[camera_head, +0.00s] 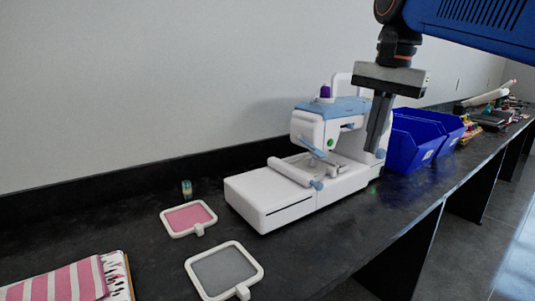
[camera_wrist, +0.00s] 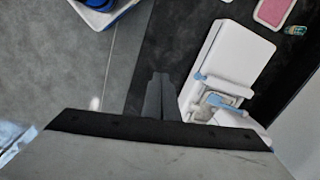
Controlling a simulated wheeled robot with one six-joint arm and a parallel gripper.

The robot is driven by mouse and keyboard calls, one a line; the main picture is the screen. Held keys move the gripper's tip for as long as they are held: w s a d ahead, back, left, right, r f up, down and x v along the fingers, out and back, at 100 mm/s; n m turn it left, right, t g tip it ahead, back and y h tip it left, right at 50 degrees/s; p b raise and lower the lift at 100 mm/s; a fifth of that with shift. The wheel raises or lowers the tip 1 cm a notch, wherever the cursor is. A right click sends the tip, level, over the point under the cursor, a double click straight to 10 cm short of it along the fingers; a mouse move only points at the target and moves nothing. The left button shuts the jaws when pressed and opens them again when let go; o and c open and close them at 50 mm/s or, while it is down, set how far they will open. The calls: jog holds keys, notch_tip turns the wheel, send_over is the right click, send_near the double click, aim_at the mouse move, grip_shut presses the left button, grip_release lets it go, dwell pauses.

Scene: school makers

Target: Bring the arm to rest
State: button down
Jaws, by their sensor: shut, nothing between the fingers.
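My gripper (camera_head: 377,125) hangs from my arm, pointing down, in front of the right end of a white and blue embroidery machine (camera_head: 278,203) in the head view. Its fingers are shut with nothing between them. In the wrist view the shut fingers of my gripper (camera_wrist: 158,95) point over the edge of the dark bench, to the left of the machine (camera_wrist: 222,70). The picture does not show clearly how far the fingers are from the machine.
Blue bins (camera_head: 408,145) stand right of the machine on the dark bench (camera_head: 385,205). A pink-filled frame (camera_head: 187,218), a grey-filled frame (camera_head: 222,270), a small spool (camera_head: 187,188) and striped cloth (camera_head: 68,282) lie left. Open floor (camera_head: 465,250) lies before the bench.

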jog(key=s+d+f+n+t, duration=0.1)
jog(key=s+f, duration=0.4)
jog(key=f, duration=0.5)
jog(key=s+d+f+n+t, duration=0.1)
jog(key=s+d+f+n, duration=0.2)
jog(key=f, duration=0.8)
jog(key=s+d+f+n+t+h, duration=0.1)
jog(key=s+d+f+n+t, duration=0.1)
jog(key=s+f, duration=0.5)
notch_tip(320, 180, down, 4)
jog(key=d+n, duration=0.1)
jog(key=n, duration=0.1)
jog(key=shift+s+r+n, duration=0.15)
jog(key=shift+s+n, duration=0.15)
